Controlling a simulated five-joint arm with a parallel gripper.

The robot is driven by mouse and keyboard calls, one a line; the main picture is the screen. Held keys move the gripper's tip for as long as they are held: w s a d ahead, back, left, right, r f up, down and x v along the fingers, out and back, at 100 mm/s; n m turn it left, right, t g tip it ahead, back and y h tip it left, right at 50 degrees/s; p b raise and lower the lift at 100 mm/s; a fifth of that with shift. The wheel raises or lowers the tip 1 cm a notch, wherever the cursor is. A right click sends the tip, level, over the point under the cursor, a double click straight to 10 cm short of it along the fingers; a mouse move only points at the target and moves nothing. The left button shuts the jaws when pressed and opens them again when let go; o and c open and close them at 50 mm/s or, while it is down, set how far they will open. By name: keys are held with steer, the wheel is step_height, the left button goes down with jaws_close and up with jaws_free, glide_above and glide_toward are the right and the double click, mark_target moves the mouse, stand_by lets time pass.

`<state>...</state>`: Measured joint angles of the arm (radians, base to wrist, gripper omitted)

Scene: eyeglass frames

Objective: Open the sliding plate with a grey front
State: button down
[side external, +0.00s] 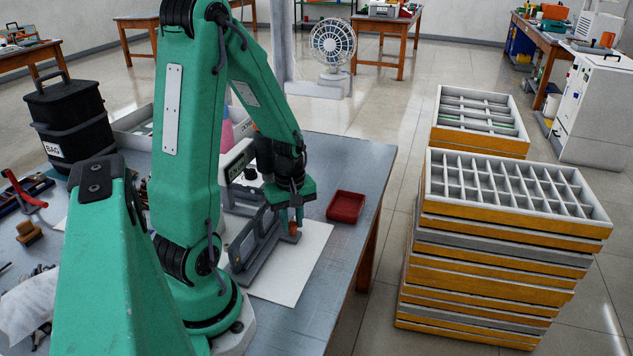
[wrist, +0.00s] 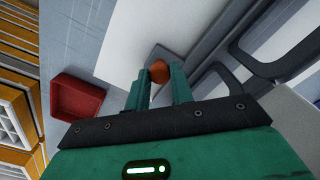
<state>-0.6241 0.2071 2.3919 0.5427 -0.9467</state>
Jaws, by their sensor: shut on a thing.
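A grey slotted frame (side external: 258,243) stands upright on a white sheet on the bench; it also shows in the wrist view (wrist: 205,50). I cannot tell which part of it is the sliding plate's grey front. In the wrist view, the two green fingers (wrist: 158,84) flank the knob. The knob's join to the plate is hidden.
A red tray (side external: 346,206) lies on the bench right of my gripper. The bench's right edge is beyond the tray. Stacked yellow and grey drawers (side external: 500,255) stand on the floor to the right.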

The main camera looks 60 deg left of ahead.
steer(key=shift+w+d, duration=3.2)
steer(key=shift+w, duration=0.05)
steer(key=c, duration=1.2)
jaws_free()
steer(key=shift+s, duration=0.1)
step_height(320, 180, up, 8)
